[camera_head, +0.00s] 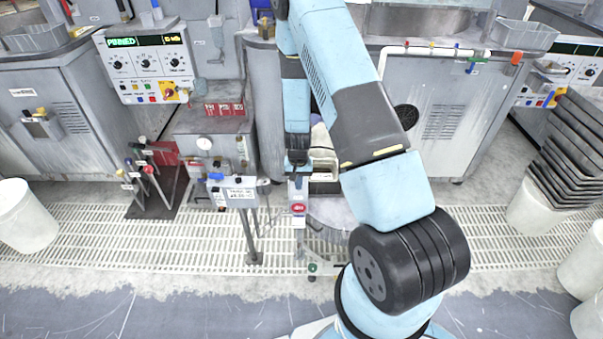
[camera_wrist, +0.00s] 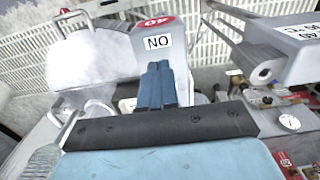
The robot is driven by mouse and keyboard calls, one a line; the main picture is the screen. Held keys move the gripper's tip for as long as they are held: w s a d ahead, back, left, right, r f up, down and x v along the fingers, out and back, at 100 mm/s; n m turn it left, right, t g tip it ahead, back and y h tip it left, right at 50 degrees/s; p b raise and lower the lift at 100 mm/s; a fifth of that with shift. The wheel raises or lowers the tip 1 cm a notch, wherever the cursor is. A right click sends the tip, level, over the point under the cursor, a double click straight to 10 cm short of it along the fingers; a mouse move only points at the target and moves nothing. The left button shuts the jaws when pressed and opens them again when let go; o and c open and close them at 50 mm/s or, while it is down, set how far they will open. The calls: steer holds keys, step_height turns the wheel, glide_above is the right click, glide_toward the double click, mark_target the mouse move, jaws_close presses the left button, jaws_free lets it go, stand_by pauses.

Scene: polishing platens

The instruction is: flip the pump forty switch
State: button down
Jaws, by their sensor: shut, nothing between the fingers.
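The pump forty box (camera_head: 298,219) is a narrow white upright box with a red round badge, in the head view just below my gripper (camera_head: 297,163). In the wrist view the box (camera_wrist: 122,40) shows a red badge with "40" and a label (camera_wrist: 158,42) reading "ON", both upside down. My gripper (camera_wrist: 160,84) has blue fingers, shut and empty, just in front of the label. I cannot make out the switch lever; the fingers may hide it. Whether the fingers touch the box I cannot tell.
A grey labelled box (camera_head: 232,192) on a post stands close left of the pump box; its arm (camera_wrist: 268,62) shows at right in the wrist view. Coloured levers (camera_head: 140,170) stand farther left. Stacked trays (camera_head: 578,150) are at far right. The slatted floor (camera_head: 420,240) is partly clear.

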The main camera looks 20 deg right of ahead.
steer(key=shift+r, duration=0.1)
step_height(320, 180, up, 7)
stand_by(0.9)
stand_by(0.3)
